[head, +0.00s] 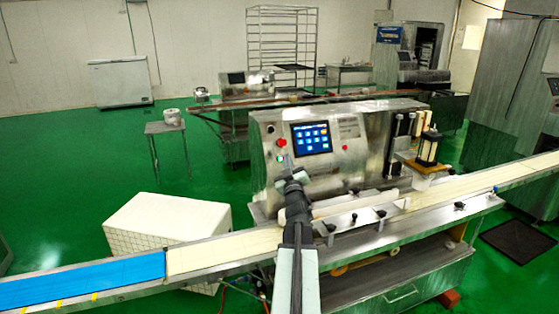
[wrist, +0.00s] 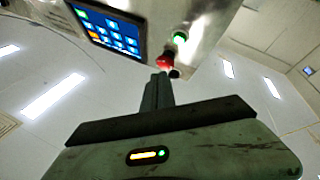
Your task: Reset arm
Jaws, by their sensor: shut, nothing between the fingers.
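The encrusting machine (head: 370,150) is a steel box with a lit blue touch screen (head: 312,137). A red button (head: 282,142) and a lit green button (head: 280,158) sit left of the screen. My gripper (head: 288,160) is raised in front of the panel, just right of the green button, shut and empty. In the wrist view my gripper (wrist: 160,77) has its fingers together, with the tips close to the red button (wrist: 165,62) in the picture. The green button (wrist: 180,38) shows clear of the fingers. I cannot tell whether the tips touch the panel.
A conveyor with a cream belt (head: 215,250) and a blue section (head: 80,283) runs across the front, below my arm. A white crate (head: 165,220) stands behind it. A small table (head: 168,128) stands farther back. Green floor is open at the left.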

